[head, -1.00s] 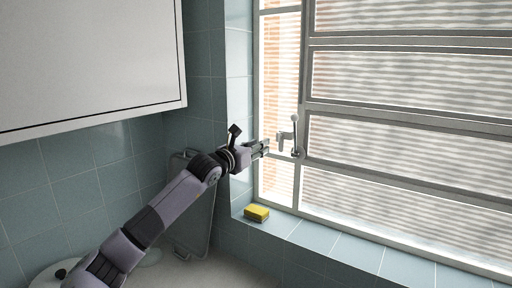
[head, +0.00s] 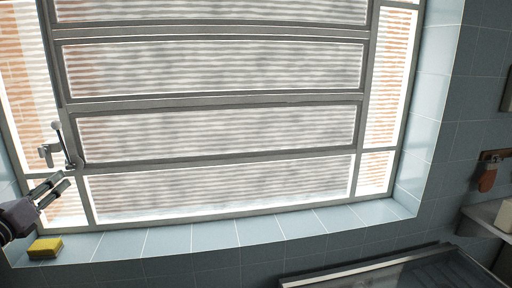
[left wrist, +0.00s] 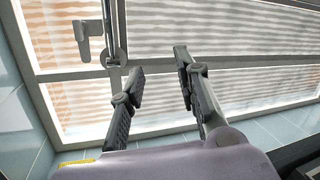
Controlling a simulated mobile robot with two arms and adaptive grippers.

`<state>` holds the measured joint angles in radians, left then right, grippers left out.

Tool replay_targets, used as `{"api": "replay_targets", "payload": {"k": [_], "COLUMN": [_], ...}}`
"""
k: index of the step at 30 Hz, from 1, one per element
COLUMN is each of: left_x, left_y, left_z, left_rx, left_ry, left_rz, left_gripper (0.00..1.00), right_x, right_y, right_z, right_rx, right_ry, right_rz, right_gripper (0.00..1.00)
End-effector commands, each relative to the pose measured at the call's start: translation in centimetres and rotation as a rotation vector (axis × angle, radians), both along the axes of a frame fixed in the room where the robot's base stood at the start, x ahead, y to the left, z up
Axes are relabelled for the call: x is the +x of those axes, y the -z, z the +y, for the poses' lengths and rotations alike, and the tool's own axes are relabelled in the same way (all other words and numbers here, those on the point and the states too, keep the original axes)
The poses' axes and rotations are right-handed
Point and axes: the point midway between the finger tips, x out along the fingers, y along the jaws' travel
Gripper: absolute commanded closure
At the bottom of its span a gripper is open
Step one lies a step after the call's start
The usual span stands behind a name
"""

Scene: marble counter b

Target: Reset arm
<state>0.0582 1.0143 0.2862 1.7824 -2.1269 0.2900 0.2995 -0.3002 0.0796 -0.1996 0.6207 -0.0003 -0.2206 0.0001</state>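My left gripper (head: 56,188) is at the far left of the head view, just below the window's handle. Its two fingers are apart and nothing is between them. In the left wrist view the open fingers (left wrist: 160,82) stand in front of the window, with the window handle (left wrist: 96,38) beyond them at the upper left. The handle also shows in the head view (head: 62,150), just above the fingertips and apart from them as far as I can tell. My right gripper is not in view.
A yellow sponge (head: 45,247) lies on the tiled sill (head: 210,236) below my left gripper. The rest of the sill is clear. A dark-topped appliance or sink (head: 385,275) is at the lower right. A small shelf (head: 490,222) and a hanging brown item (head: 487,180) are on the right wall.

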Motion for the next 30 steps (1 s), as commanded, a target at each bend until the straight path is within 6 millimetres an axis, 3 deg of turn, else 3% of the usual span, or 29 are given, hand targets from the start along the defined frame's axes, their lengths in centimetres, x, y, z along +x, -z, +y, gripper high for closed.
{"api": "replay_targets", "payload": {"k": [1,4,6,10,14,18,21,24,30], "left_x": [-0.5,-2.5,-4.1,-7.2,-10.8,-15.5,-19.2,-22.7,-28.2], "left_y": [1.7,2.9,3.9,7.8,15.4,24.7,30.3,34.1,37.8], "left_z": [-3.5,-7.7,-8.9,-8.8,-8.2,-10.4,-13.8,-17.5,-24.0], "left_rx": [-0.143,-0.45,-0.684,-1.134,-1.568,-1.926,-2.101,-2.211,-2.319], "left_ry": [0.087,0.187,0.201,0.102,-0.148,-0.501,-0.754,-0.965,-1.263], "left_rz": [-0.054,-0.182,-0.263,-0.37,-0.397,-0.318,-0.207,-0.079,0.164], "left_gripper": [0.7,0.7,0.7,0.7,0.7,0.7,0.7,0.7,0.7], "right_x": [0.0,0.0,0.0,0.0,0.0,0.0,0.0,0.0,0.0], "right_y": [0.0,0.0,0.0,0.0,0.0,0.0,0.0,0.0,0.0], "right_z": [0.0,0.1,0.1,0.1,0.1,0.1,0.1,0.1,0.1], "right_rx": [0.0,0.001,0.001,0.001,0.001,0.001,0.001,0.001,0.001], "right_ry": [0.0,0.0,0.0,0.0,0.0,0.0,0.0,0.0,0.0], "right_rz": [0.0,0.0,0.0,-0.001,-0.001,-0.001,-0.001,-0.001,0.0], "right_gripper": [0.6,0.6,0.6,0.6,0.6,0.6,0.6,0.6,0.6]}}
